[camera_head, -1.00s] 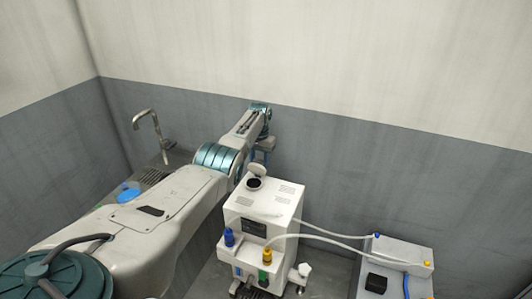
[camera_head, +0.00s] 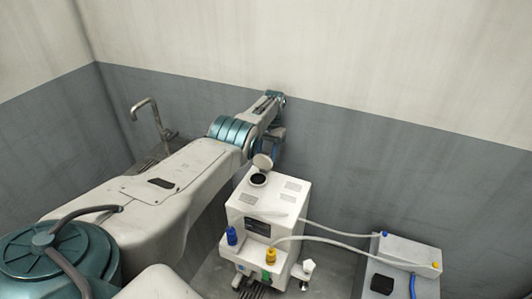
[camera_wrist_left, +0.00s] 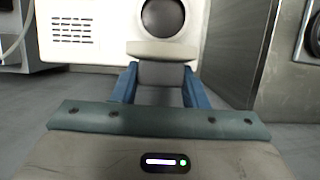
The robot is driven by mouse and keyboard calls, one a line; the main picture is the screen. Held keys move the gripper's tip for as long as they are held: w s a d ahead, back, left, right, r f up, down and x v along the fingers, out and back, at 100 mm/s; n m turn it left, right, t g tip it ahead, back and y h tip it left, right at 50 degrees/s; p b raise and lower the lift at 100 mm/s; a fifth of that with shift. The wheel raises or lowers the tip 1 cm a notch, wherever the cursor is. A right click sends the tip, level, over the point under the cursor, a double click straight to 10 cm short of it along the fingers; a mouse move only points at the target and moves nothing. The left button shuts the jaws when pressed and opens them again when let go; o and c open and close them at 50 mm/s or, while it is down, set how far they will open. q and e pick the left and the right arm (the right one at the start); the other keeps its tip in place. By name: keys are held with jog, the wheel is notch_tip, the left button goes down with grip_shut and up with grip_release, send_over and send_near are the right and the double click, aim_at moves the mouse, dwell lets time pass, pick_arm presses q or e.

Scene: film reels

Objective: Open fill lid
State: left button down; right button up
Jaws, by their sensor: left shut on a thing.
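The white machine (camera_head: 270,205) has a round dark fill opening (camera_head: 258,180) in its top. Its round, pale fill lid (camera_head: 262,161) stands raised and tilted up at the rear edge of the opening. My left gripper (camera_head: 270,154) is behind the machine's top, partly hidden by the lid. In the left wrist view, the blue fingers of my left gripper (camera_wrist_left: 160,72) reach the lid (camera_wrist_left: 162,49), which shows nearly edge-on, and are shut on it. The dark opening (camera_wrist_left: 163,13) lies just beyond. My right gripper is not in view.
A faucet (camera_head: 153,120) stands at the left behind my left arm. A second white unit (camera_head: 408,255) at the right connects to the machine by pale hoses (camera_head: 335,230). Blue (camera_head: 231,236) and yellow (camera_head: 271,254) fittings are on the machine's front. A grey wall is close behind.

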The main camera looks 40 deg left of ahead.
pick_arm(q)
jog(key=c, duration=0.8)
grip_release()
jog(key=shift+f, duration=0.15)
jog(key=shift+c, duration=0.2)
jog(key=b+v, duration=0.6)
jog(key=v, duration=0.1)
jog(key=shift+w+r, duration=0.15)
jog(key=shift+r, duration=0.1)
